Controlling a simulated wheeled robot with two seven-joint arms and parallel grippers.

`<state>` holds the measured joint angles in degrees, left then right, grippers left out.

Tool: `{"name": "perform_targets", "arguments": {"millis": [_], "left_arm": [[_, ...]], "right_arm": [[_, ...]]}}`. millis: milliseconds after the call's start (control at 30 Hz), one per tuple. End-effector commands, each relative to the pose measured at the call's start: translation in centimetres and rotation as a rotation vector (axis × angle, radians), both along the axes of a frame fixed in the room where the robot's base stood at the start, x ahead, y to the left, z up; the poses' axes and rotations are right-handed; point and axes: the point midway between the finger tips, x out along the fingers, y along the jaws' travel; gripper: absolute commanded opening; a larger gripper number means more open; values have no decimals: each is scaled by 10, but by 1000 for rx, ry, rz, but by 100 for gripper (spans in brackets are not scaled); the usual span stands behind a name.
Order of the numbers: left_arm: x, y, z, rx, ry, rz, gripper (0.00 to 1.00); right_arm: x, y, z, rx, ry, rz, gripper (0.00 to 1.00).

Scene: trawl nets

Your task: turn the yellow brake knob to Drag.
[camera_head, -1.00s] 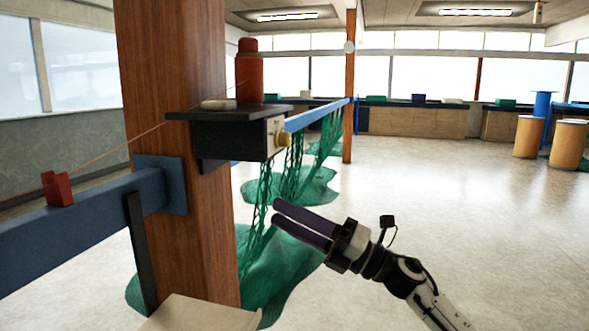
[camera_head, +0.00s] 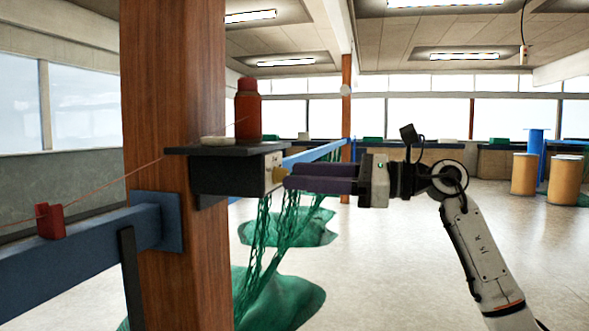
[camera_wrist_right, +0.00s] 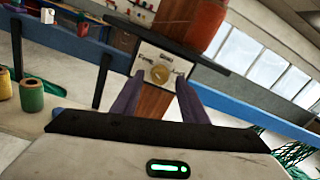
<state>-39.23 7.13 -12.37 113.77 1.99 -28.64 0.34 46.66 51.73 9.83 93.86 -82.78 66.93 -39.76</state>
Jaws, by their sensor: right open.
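The yellow brake knob (camera_head: 280,174) sits on the pale plate at the right end of a dark box (camera_head: 225,174) fixed to the wooden post. In the right wrist view the round knob (camera_wrist_right: 160,74) lies ahead, between and beyond the two fingertips. Its plate (camera_wrist_right: 165,65) carries small dark marks that are too small to read. My right gripper (camera_head: 290,180) points left at the knob, with its fingertips close to it. In the right wrist view the gripper (camera_wrist_right: 158,85) is open with nothing held. Whether a finger touches the knob, I cannot tell. My left gripper is not in view.
A red bottle (camera_head: 248,110) and a pale disc (camera_head: 215,140) stand on the box's dark top. A blue beam (camera_head: 80,248) with a red clip (camera_head: 50,221) runs left of the wooden post (camera_head: 175,80). Green netting (camera_head: 275,250) hangs below the box.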

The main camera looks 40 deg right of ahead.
Motion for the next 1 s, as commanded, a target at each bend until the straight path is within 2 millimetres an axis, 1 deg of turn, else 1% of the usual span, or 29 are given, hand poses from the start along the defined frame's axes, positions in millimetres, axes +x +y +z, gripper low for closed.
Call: {"name": "perform_targets", "arguments": {"millis": [100, 200, 500, 733, 1000], "left_arm": [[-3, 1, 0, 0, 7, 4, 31], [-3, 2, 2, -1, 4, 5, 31], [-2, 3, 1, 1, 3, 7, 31], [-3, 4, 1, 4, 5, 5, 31], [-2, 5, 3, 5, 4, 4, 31]], "right_arm": [[11, 9, 2, 3, -1, 1, 40], [16, 13, 1, 2, -1, 1, 40], [17, 14, 0, 1, 0, 0, 40], [17, 14, 0, 2, 1, 0, 1], [17, 13, 0, 17, 15, 0, 1]]}}
